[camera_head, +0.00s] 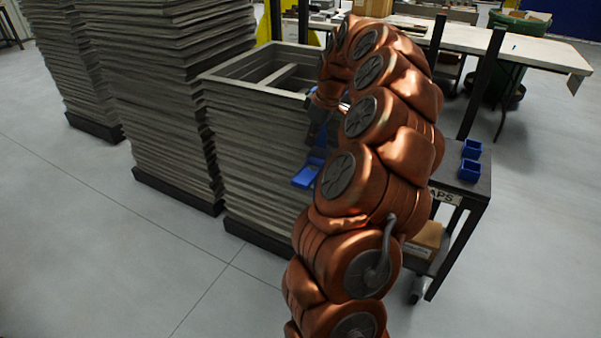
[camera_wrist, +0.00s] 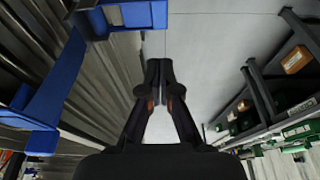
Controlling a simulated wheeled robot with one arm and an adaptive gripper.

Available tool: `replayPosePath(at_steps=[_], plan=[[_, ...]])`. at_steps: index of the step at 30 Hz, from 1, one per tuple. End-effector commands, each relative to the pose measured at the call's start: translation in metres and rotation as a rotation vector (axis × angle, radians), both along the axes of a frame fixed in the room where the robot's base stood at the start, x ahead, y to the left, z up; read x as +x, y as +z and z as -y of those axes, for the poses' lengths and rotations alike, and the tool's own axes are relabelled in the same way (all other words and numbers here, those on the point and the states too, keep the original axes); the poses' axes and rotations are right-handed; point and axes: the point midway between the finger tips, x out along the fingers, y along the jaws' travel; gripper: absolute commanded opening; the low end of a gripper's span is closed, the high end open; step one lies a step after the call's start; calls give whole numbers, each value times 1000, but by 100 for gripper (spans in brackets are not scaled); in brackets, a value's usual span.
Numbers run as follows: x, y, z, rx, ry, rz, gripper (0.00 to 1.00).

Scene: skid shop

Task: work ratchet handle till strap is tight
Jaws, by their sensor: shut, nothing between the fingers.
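A blue part (camera_head: 307,173), likely the ratchet, sits against the right face of the nearest stack of grey frames (camera_head: 255,150). A blue band rises from it and passes behind my gripper (camera_head: 321,130). In the wrist view a blue band (camera_wrist: 58,75) slants along the left side, with a blue block (camera_wrist: 135,14) at the top. I cannot tell which blue part is the handle. My gripper (camera_wrist: 159,68) is shut and empty, its fingertips together to the right of the blue parts and apart from them. My arm hides part of the stack's right side.
Two taller grey stacks (camera_head: 150,90) stand to the left. A dark cart (camera_head: 465,185) with small blue bins (camera_head: 470,170) and a cardboard box (camera_head: 428,240) stands right of my arm. A long white-topped table (camera_head: 500,42) is behind. The floor at front left is clear.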

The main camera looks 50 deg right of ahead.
Motion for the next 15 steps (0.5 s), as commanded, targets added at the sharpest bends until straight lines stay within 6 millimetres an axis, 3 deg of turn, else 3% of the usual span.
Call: replayPosePath(at_steps=[8,15], plan=[[2,-4,-1,0,1,-1,0],[10,-34,-4,1,2,-2,0]])
